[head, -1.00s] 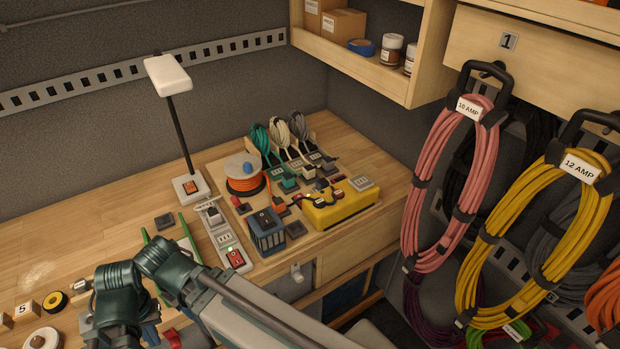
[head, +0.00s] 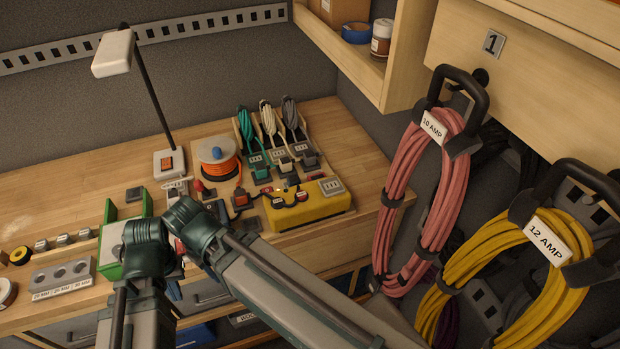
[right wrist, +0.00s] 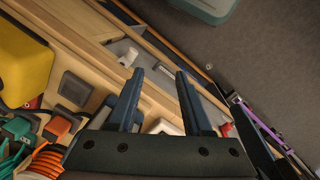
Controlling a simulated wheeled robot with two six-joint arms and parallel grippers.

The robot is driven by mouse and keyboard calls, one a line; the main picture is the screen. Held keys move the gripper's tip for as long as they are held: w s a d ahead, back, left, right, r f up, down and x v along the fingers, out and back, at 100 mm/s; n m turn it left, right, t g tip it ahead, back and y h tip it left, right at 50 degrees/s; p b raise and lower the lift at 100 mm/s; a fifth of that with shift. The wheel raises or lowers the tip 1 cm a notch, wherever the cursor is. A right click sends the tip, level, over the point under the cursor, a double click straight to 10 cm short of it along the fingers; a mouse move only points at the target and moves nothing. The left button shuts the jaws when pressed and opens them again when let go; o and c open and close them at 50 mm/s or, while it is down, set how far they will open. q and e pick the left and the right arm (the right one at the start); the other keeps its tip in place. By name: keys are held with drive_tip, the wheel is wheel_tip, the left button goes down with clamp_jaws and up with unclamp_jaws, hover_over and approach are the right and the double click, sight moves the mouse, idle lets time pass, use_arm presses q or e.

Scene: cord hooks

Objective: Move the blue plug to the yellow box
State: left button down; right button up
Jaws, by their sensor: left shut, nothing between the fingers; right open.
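The yellow box (head: 325,208) sits at the bench's right front, with red and dark pieces on it. It also shows at the upper left of the right wrist view (right wrist: 22,65). A small blue piece (head: 216,153) stands on top of the orange cord reel; I cannot tell whether it is a plug or a knob. My left gripper's fingertips are mostly hidden by arm links at the lower left of the head view; it is shut and empty. My right gripper (right wrist: 155,75) is open and empty, its fingers over the bench's front edge.
Teal, cream and grey corded plugs (head: 278,155) stand in a rack behind the box. A lamp (head: 168,163) and a green tray (head: 112,262) are to the left. Pink (head: 425,200) and yellow (head: 500,262) cord coils hang at the right. Bare bench lies at the back left.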

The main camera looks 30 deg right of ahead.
use_arm(q)
drive_tip(key=shift+s+d, duration=0.1)
drive_tip(key=shift+d, duration=0.15)
use_arm(e)
drive_tip(key=shift+s+d, duration=0.1)
drive_tip(key=shift+d, duration=0.1)
